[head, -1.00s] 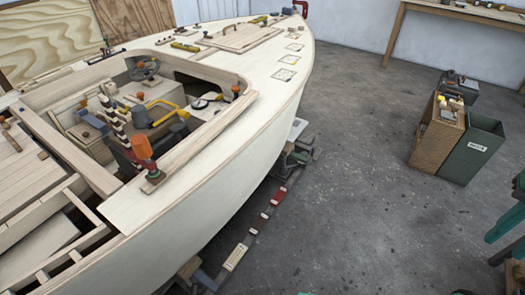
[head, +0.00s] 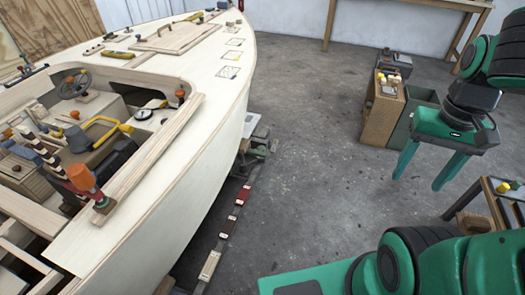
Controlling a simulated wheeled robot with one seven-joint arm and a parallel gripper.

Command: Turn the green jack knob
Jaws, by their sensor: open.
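I cannot make out a green jack knob in the head view. Grey supports (head: 258,148) stand on the floor under the right side of the pale plywood hull (head: 200,155), partly hidden by it. My gripper (head: 421,182) hangs at the right, its two green fingers pointing down and apart, with nothing between them. It is well to the right of the hull and appears in front of the bins.
A low floor rail (head: 222,235) with red and white blocks runs beside the hull. A wooden bin (head: 381,112) and a grey-green bin (head: 408,125) stand behind my gripper. A small table (head: 507,200) is at the right. Open concrete floor (head: 320,150) lies between.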

